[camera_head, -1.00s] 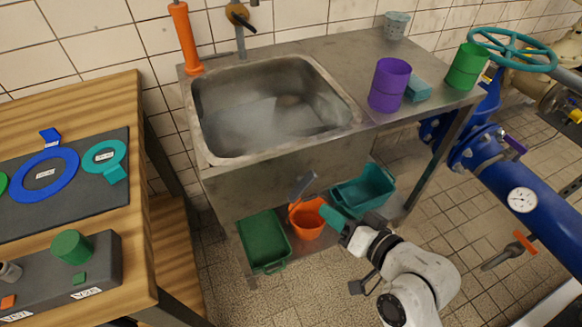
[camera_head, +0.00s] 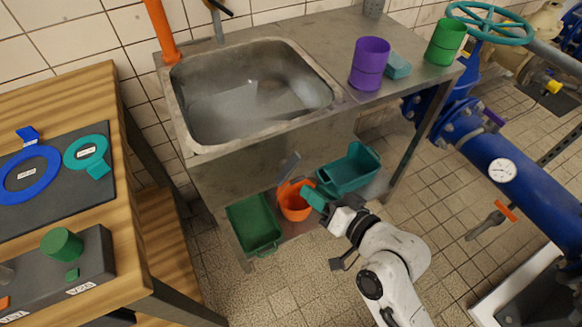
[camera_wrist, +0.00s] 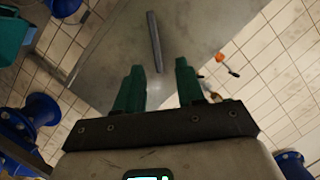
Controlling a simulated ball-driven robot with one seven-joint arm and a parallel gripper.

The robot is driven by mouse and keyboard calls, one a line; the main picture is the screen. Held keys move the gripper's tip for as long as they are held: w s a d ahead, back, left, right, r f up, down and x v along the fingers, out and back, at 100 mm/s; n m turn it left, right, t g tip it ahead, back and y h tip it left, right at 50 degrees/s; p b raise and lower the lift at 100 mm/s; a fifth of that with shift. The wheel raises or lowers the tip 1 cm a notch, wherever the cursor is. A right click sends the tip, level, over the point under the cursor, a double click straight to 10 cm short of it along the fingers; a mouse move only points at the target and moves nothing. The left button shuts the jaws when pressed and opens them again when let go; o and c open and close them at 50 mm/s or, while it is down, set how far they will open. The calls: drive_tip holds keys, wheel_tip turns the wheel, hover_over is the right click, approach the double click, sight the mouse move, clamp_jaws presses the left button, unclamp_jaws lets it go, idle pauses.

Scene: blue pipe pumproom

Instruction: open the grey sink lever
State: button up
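The grey lever (camera_head: 288,167) is a flat, narrow bar standing out by the front panel of the steel sink (camera_head: 165,100), above the orange bucket. In the wrist view the lever (camera_wrist: 155,40) is a thin dark-grey bar against the grey sheet metal, slightly tilted. My gripper (camera_head: 313,196) is just below and to the right of the lever in the head view. In the wrist view my gripper (camera_wrist: 158,75) has its two green fingers apart, with nothing between them. The bar's near end appears around the gap between the fingertips; I cannot tell whether they touch.
Under the sink are a green crate (camera_head: 254,225), an orange bucket (camera_head: 295,203) and a teal crate (camera_head: 349,168). A purple cup (camera_head: 370,63) stands on the sink top. A wooden table (camera_head: 135,240) is at left, blue pipework (camera_head: 520,170) at right.

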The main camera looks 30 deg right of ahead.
sight(291, 173)
drive_tip(key=w+f+t+h+p, duration=0.1)
drive_tip(key=w+p, duration=0.1)
drive_tip(key=w, duration=0.1)
drive_tip(key=w+a+f+m+t+h+p, duration=0.1)
drive_tip(key=w, duration=0.2)
drive_tip(key=w+m+t+h+p, duration=0.1)
drive_tip(key=w+p, duration=0.1)
drive_tip(key=w, duration=0.1)
drive_tip(key=shift+a+f+p, duration=0.3)
drive_tip(key=shift+f, duration=0.1)
drive_tip(key=shift+w+f, duration=0.1)
drive_tip(key=shift+w, duration=0.6)
clamp_jaws()
